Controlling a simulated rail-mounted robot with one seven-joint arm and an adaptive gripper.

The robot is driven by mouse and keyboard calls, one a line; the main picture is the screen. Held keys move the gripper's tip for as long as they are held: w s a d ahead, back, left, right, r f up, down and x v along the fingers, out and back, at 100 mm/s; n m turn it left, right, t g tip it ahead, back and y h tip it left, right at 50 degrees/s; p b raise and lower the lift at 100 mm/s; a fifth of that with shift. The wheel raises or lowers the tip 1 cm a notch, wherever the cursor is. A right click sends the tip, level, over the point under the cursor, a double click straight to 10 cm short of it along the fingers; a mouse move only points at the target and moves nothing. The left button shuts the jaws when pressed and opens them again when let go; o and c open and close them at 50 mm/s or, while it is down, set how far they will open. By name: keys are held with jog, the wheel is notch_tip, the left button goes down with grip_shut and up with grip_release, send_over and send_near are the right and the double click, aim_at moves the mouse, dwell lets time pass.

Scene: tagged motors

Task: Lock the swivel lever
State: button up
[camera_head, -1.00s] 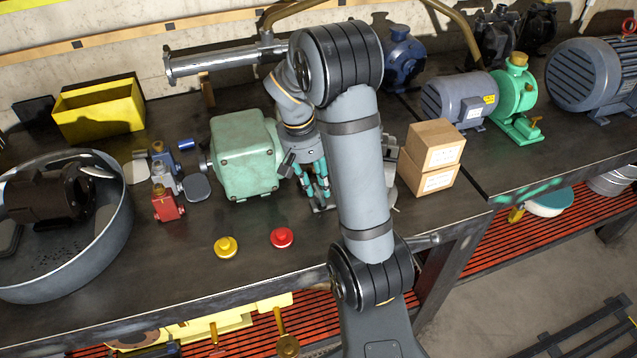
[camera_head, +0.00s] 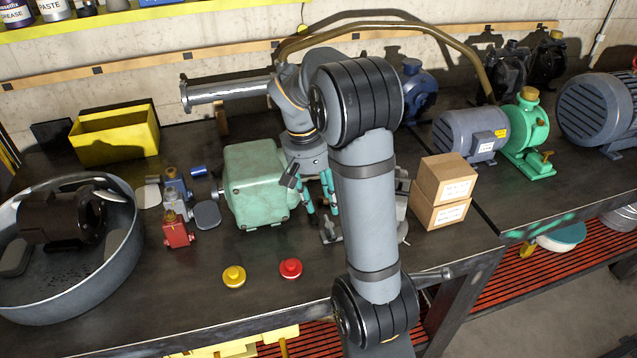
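My gripper (camera_head: 320,208) points down just right of the pale green motor housing (camera_head: 257,185), its teal fingers spread apart with nothing seen between them. A small grey metal piece (camera_head: 330,232) lies on the bench below the fingertips, partly hidden by my arm. No part can be clearly made out as the swivel lever; it may be hidden behind my arm. Small red (camera_head: 177,232), grey and blue blocks stand left of the green housing.
A yellow knob (camera_head: 234,276) and a red knob (camera_head: 290,268) sit near the bench's front. Two cardboard boxes (camera_head: 443,190) are stacked right of my arm. A large round pan (camera_head: 118,262) stands at left, a yellow bin (camera_head: 115,135) behind it. Motors line the right side.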

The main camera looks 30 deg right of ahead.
aim_at(327, 220)
notch_tip(327, 220, up, 6)
jog(key=a, duration=0.1)
jog(key=shift+w+a, duration=0.1)
dwell(0.4)
jog(key=f, duration=0.4)
jog(key=d+f, duration=0.1)
jog(key=f, duration=0.3)
jog(key=d+f, duration=0.1)
jog(key=f, duration=0.3)
jog(key=shift+s+d, duration=0.25)
jog(key=shift+r, duration=0.1)
